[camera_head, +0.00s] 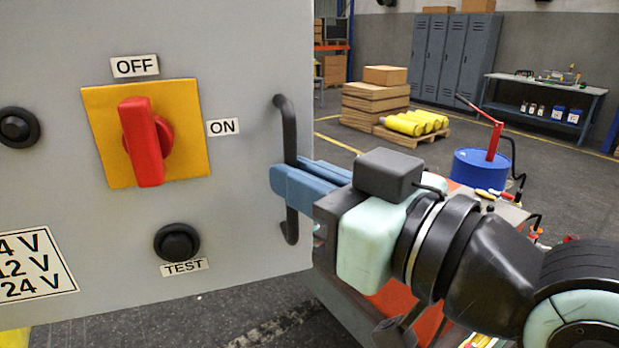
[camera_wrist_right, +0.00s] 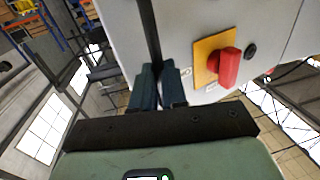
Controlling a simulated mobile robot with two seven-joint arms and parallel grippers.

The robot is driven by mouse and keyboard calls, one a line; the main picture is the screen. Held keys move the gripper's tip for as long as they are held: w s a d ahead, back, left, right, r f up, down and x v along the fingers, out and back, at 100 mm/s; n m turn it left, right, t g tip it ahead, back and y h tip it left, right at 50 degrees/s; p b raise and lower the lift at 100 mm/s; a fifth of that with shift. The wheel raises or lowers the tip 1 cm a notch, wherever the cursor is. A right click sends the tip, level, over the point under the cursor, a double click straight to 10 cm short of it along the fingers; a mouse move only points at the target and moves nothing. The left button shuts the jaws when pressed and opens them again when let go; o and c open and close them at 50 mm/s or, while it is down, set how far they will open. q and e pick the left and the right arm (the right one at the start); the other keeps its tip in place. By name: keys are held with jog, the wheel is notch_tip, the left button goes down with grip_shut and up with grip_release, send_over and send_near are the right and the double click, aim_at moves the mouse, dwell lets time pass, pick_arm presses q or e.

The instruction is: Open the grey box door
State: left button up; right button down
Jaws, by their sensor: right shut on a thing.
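The grey box door (camera_head: 230,50) fills the left of the head view, and its face also shows in the right wrist view (camera_wrist_right: 180,25). A black vertical bar handle (camera_head: 290,135) is mounted near the door's right edge. My right gripper (camera_head: 283,180) is shut on the middle of the handle, with its blue fingers around the bar. In the right wrist view the dark fingers (camera_wrist_right: 158,85) meet at the handle (camera_wrist_right: 149,35). Part of the handle is hidden behind the fingers. My left gripper is not in view.
The door carries a red rotary switch (camera_head: 145,140) on a yellow plate and a black TEST button (camera_head: 177,242). A blue drum (camera_head: 480,172) and a pallet of yellow cylinders (camera_head: 415,122) stand behind. Open floor (camera_head: 345,135) lies right of the door.

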jog(key=shift+s+a, duration=0.2)
jog(key=shift+a, duration=0.1)
jog(key=c, duration=1.2)
grip_release()
jog(key=shift+o, duration=0.2)
jog(key=shift+a, duration=0.2)
jog(key=b+v, duration=0.1)
jog(key=v, duration=1.2)
jog(key=shift+d+b, duration=0.3)
jog(key=shift+b, duration=0.05)
